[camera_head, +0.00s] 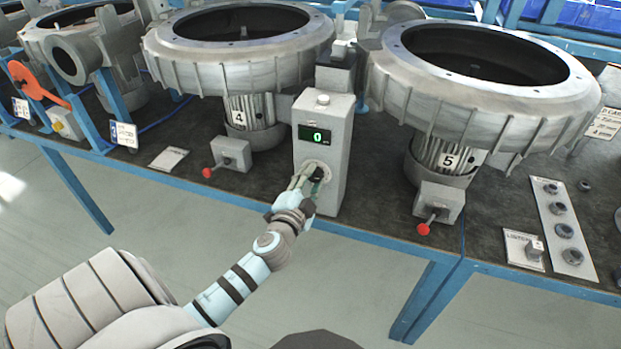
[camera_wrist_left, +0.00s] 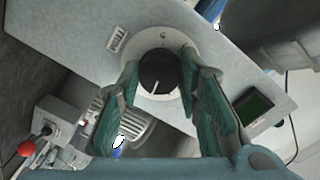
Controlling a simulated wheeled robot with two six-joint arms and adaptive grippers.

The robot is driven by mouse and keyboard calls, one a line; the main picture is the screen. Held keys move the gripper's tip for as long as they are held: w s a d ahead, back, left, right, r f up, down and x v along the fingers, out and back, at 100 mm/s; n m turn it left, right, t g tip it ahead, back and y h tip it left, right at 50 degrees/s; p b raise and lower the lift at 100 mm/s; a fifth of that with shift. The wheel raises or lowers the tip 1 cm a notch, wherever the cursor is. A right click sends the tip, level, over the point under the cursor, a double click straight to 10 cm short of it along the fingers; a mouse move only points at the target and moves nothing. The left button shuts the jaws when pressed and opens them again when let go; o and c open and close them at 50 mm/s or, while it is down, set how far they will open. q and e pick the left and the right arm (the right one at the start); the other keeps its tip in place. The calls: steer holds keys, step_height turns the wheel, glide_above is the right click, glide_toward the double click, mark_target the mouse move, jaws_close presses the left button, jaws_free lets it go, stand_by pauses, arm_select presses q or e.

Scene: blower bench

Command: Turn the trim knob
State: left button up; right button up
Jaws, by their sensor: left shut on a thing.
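The trim knob (camera_wrist_left: 159,70) is black with a white line pointing down in the left wrist view. It sits on a pale round plate on the front of a grey box (camera_head: 320,130), with a TRIM label (camera_wrist_left: 117,40) beside it. In the head view my gripper mostly hides it. My left gripper (camera_head: 309,176) is at the box front, with its two green-padded fingers (camera_wrist_left: 160,82) on either side of the knob, shut on it. The box's green display (camera_head: 317,136) reads 0. My right gripper is in neither view.
Blower 4 (camera_head: 235,65) and blower 5 (camera_head: 470,100) stand left and right of the box. Small boxes with red-tipped levers (camera_head: 230,153) (camera_head: 437,204) sit before them. A label card (camera_head: 168,159) lies on the dark bench top. The bench has a blue front edge (camera_head: 375,240).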

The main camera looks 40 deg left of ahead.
arm_select(q)
steer(key=shift+m, duration=0.3)
steer(key=o, duration=1.1)
steer(key=shift+o, duration=0.2)
steer(key=v, duration=1.2)
steer(key=shift+d+r, duration=0.1)
steer(key=shift+d, duration=0.05)
